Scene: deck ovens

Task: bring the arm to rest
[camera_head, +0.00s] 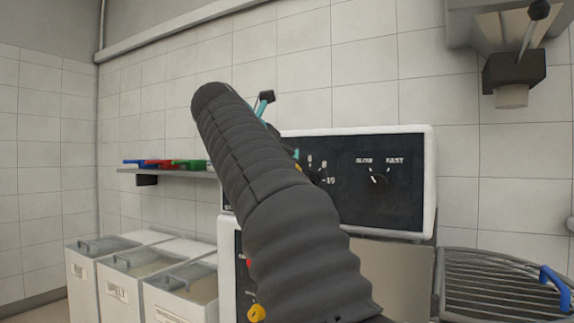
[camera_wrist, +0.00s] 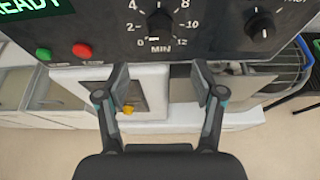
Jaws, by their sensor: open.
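My gripper (camera_wrist: 161,85) is open and empty in the wrist view, its two fingers apart below the edge of a dark control panel (camera_wrist: 190,25). In the head view my dark ribbed arm rises from the bottom centre and leans up to the left, in front of a white-framed machine with the dark panel (camera_head: 375,180). The arm covers the left part of that panel, and the fingers are mostly hidden behind it. The wrist view shows the MIN dial (camera_wrist: 160,22), a green button (camera_wrist: 43,54) and a red button (camera_wrist: 82,50).
Lidded white bins (camera_head: 125,285) stand at the lower left. A wall shelf (camera_head: 170,171) above them holds red, green and blue items. A wire rack (camera_head: 495,285) with a blue-handled thing (camera_head: 555,283) is at the lower right. A lever device (camera_head: 513,72) hangs at the upper right.

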